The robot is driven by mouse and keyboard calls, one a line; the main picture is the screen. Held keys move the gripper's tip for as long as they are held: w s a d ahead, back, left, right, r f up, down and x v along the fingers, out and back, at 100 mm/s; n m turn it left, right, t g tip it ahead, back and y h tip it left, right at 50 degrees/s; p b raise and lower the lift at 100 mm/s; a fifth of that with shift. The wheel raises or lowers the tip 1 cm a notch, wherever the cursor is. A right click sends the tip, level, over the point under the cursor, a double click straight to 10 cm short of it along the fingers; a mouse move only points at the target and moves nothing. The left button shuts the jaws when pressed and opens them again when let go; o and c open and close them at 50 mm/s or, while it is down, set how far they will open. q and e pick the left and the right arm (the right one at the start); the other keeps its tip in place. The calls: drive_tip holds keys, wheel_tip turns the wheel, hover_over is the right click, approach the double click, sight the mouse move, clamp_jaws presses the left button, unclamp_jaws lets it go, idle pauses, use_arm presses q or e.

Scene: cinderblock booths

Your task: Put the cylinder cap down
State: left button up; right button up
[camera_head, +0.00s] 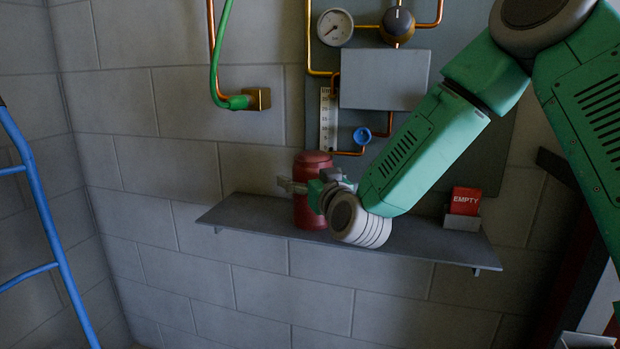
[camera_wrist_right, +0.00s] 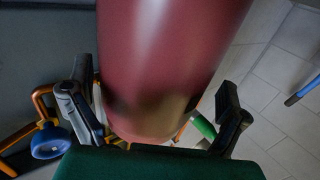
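The red cylinder cap (camera_head: 313,164) stands upright on the grey wall shelf (camera_head: 262,213), left of its middle. My right gripper (camera_head: 296,186) is at the cap, with its fingers around the cap's front and its wrist to the right. In the right wrist view the cap (camera_wrist_right: 165,60) fills the upper middle, between the two spread fingers of the gripper (camera_wrist_right: 155,105). A gap shows between the cap and the right-hand finger; contact on the other side is unclear. My left gripper is not in view.
A red "EMPTY" sign (camera_head: 465,200) stands in a holder at the shelf's right. Above are a gauge (camera_head: 335,27), a blue knob (camera_head: 362,136) and copper pipes. A green hose (camera_head: 219,60) hangs left. A blue ladder-like frame (camera_head: 45,205) stands far left.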

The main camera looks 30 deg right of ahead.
drive_tip(key=shift+d, duration=0.1)
drive_tip(key=p+v, duration=0.2)
drive_tip(key=v, duration=1)
drive_tip(key=shift+d+p, duration=0.2)
drive_tip(key=shift+p, duration=0.15)
drive_tip(key=shift+f, duration=0.1)
drive_tip(key=shift+a, duration=0.1)
